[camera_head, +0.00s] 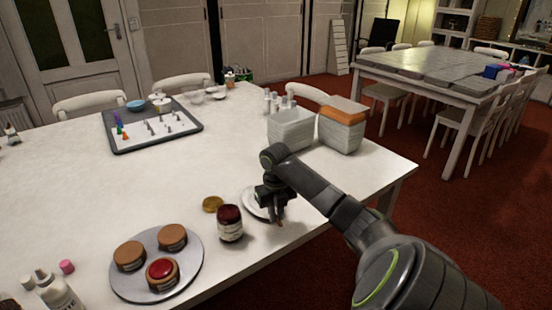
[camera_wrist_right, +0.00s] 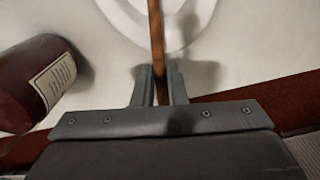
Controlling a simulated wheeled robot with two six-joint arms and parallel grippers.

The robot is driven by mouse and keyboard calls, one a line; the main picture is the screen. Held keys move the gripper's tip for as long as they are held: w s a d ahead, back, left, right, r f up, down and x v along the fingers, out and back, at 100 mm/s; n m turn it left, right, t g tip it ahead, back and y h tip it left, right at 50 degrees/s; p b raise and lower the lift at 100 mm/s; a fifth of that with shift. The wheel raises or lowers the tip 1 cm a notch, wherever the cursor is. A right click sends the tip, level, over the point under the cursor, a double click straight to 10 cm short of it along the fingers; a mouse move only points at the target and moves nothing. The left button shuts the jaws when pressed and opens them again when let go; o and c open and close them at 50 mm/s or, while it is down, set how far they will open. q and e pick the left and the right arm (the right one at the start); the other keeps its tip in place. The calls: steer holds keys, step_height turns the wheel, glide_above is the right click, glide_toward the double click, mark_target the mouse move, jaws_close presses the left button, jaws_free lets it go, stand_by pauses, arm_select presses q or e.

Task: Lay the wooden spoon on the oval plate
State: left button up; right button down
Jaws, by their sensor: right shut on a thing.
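The wooden spoon shows as a thin brown handle (camera_wrist_right: 156,42) in the right wrist view. My right gripper (camera_wrist_right: 159,92) is shut on it, and its far end is cut off by the top of that view. The white oval plate (camera_wrist_right: 128,22) lies beyond the fingers, with the spoon reaching over it; I cannot tell whether they touch. In the head view the plate (camera_head: 250,203) sits near the table's front edge, partly hidden by my right gripper (camera_head: 276,215), which is above its right side. My left gripper is not in view.
A dark red jar (camera_head: 230,228) stands close to the plate's left, with a gold lid (camera_head: 212,204) behind it. A round turntable (camera_head: 196,277) with cakes is at front left. Grey and orange-topped bins (camera_head: 340,133) stand behind my arm. The table's middle is clear.

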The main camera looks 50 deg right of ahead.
steer(key=shift+f, duration=0.35)
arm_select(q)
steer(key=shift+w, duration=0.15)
arm_select(e)
steer(key=c, duration=1.4)
jaws_free()
